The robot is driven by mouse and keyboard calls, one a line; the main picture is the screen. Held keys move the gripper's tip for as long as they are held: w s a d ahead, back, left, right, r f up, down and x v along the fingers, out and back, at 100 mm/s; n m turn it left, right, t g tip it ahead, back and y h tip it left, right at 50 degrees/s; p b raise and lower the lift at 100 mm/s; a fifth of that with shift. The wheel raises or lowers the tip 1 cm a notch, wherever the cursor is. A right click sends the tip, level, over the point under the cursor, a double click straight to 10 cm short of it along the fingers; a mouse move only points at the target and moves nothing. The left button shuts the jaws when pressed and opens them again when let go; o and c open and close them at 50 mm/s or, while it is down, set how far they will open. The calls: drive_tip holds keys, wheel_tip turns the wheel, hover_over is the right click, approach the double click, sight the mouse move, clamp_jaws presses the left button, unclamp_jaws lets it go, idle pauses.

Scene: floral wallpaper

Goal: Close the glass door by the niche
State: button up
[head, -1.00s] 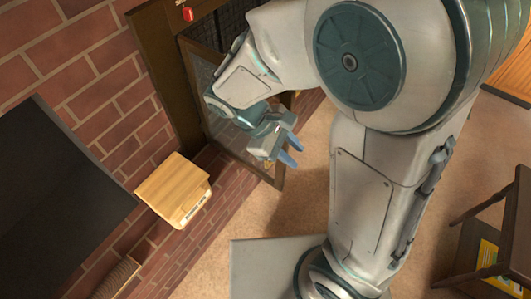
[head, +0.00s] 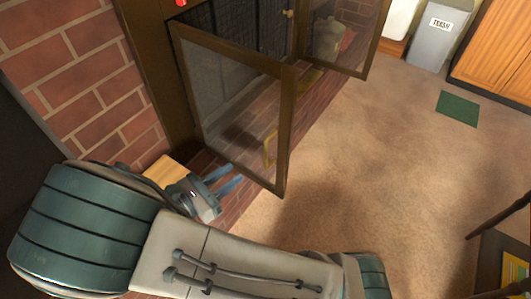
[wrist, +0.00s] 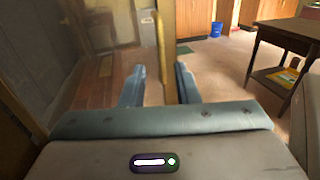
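The near glass door (head: 232,105), brown-framed with a brass handle (head: 270,148), stands swung open from the brick wall in the head view. A second glass door (head: 345,32) stands open farther back. My gripper (head: 228,180) is low beside the near door's bottom edge, on the side nearer the wooden box. Its blue fingers are apart and appear empty. In the wrist view, the door's brown frame edge (wrist: 168,45) shows between and beyond the open fingers (wrist: 160,86); I cannot tell whether they touch it. The niche is not clearly identifiable.
A small wooden box (head: 160,172) is by the brick wall (head: 85,60), partly behind my gripper. A grey trash bin (head: 433,45) and green mat (head: 458,109) are at the back right. A dark side table (head: 490,262) stands right. The carpet (head: 365,165) between is clear.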

drive_tip(key=b, duration=0.3)
hover_over(266, 168)
drive_tip(key=shift+w, duration=0.35)
clamp_jaws()
